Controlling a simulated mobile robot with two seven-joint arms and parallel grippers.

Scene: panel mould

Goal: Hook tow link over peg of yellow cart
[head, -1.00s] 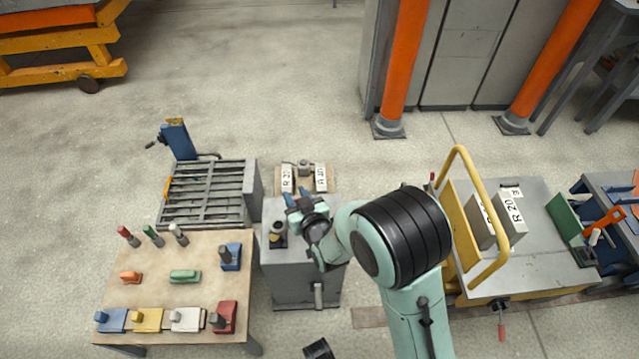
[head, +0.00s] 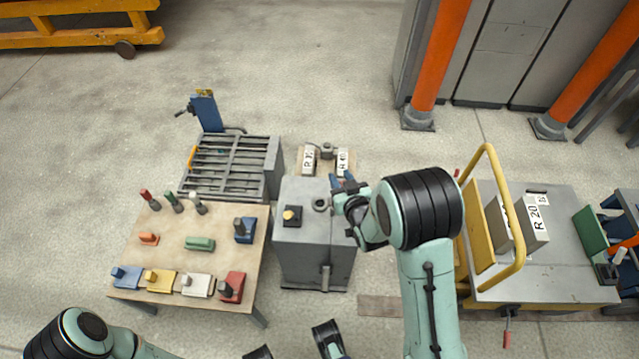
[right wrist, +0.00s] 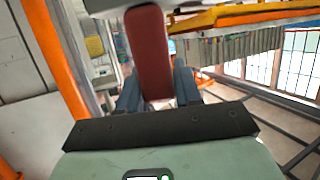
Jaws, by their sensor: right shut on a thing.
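In the right wrist view my right gripper (right wrist: 158,92) is shut on a long red bar with rounded ends (right wrist: 148,50), which looks like the tow link. In the head view my right gripper (head: 346,184) is above the right edge of the grey cabinet; the bar cannot be made out there. The yellow cart (head: 565,265) stands at the right, with a yellow tube handle (head: 515,210), clear of my gripper. I cannot make out which part is its peg. My left arm enters at the bottom left; dark parts at the bottom edge may be its gripper.
The grey cabinet (head: 315,255) has a yellow knob and a ring on top. A table (head: 170,222) with several coloured blocks and handles stands left. A slatted grey cart (head: 235,160) is behind it. Labelled blocks (head: 535,220) lie on the yellow cart. Open floor lies beyond.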

